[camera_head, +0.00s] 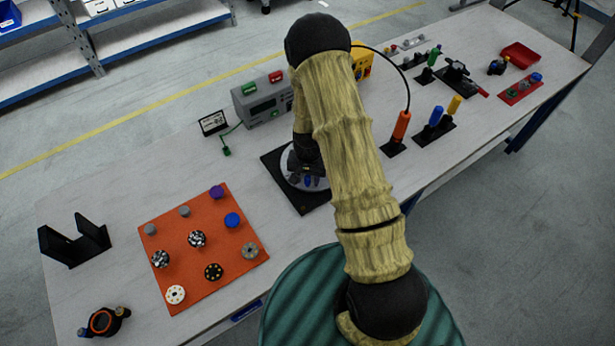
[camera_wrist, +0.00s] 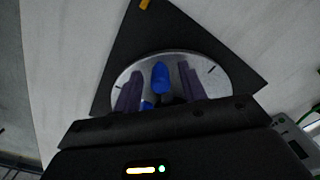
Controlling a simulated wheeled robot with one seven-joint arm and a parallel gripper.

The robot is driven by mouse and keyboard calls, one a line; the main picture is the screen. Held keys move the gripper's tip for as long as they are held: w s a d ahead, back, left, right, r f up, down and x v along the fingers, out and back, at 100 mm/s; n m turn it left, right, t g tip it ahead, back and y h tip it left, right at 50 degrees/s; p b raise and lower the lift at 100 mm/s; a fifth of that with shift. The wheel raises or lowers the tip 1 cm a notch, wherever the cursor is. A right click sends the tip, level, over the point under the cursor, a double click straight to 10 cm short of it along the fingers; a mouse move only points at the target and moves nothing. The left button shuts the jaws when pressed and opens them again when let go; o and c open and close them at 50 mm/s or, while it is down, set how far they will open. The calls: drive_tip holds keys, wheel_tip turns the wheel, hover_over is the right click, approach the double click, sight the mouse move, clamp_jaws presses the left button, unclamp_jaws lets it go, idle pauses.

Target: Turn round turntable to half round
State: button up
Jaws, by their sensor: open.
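The turntable is a silver disc (camera_wrist: 215,76) with dark tick marks, set on a black square plate (camera_wrist: 150,35). In the head view the disc (camera_head: 288,163) and its plate (camera_head: 275,165) lie mid-table, partly hidden behind my arm. A blue upright peg (camera_wrist: 160,77) stands on the disc, and a second blue piece (camera_wrist: 147,105) shows lower down. My gripper (camera_wrist: 159,72) is open over the disc, with one finger on each side of the blue peg. I cannot tell whether the fingers touch it. My gripper (camera_head: 310,172) also shows in the head view.
A grey device (camera_head: 262,102) with green and red connectors stands behind the plate. An orange mat (camera_head: 180,255) with several knobs lies to the left, near a black bracket (camera_head: 75,243). An orange-handled tool (camera_head: 401,126) and blue and yellow pegs stand to the right.

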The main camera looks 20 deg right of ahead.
clamp_jaws()
